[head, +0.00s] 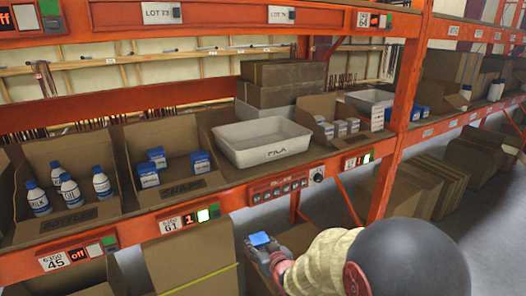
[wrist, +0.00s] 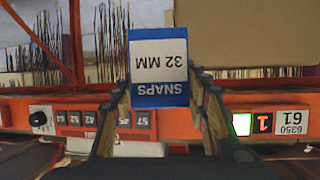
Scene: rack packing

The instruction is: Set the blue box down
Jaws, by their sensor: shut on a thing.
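The blue box (head: 258,239) has a white label reading SNAPS 32 MM; it fills the upper middle of the wrist view (wrist: 158,68), where its text is upside down. My gripper (head: 266,250) is shut on it, with a finger at each side in the wrist view (wrist: 158,100). It holds the box in front of the rack, below the shelf's front beam. A cardboard bin marked SNAPS (head: 184,190) stands on the shelf up and left of the gripper, with several similar blue boxes (head: 155,160) in it. What lies beneath the held box is partly hidden.
A cardboard bin of bottles (head: 68,221) stands at left on the shelf. A white tray (head: 262,155), seemingly empty, and a bin of small boxes (head: 345,112) stand to the right. The orange front beam (head: 140,228) and upright (head: 392,120) are obstacles. Cardboard cartons (head: 190,262) stand below.

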